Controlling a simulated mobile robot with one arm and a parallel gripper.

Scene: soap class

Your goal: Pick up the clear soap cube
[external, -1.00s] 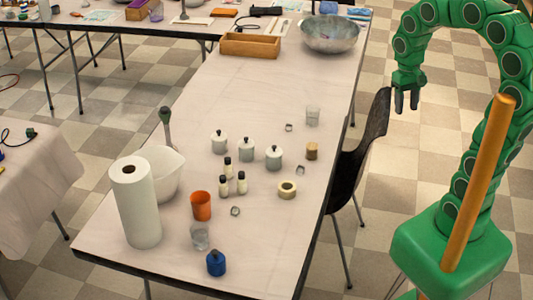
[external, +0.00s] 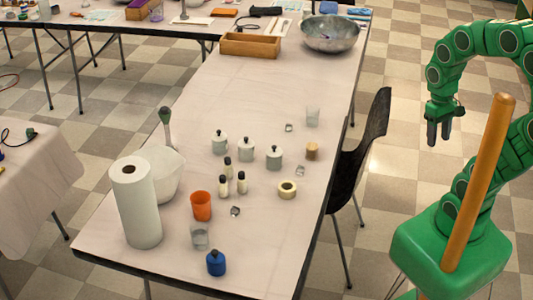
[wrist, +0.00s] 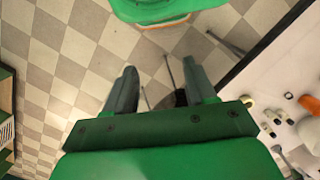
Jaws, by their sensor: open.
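Small clear, glassy pieces lie on the long table: one near the orange cup (external: 235,212), one near the tape roll (external: 300,171), and one farther back (external: 289,128). They look alike and are too small to tell which is the clear soap cube. My gripper (external: 438,134) hangs over the floor to the right of the table, fingers down, well apart from all of these. In the wrist view my gripper (wrist: 160,70) is open and empty, with both fingers spread above the checkered floor.
A black chair (external: 362,155) stands at the table's right edge, between it and my arm. The table (external: 262,85) holds an orange cup (external: 201,205), lidded jars (external: 274,157), a blue bottle (external: 216,263), a tape roll (external: 287,189) and a paper roll (external: 137,205).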

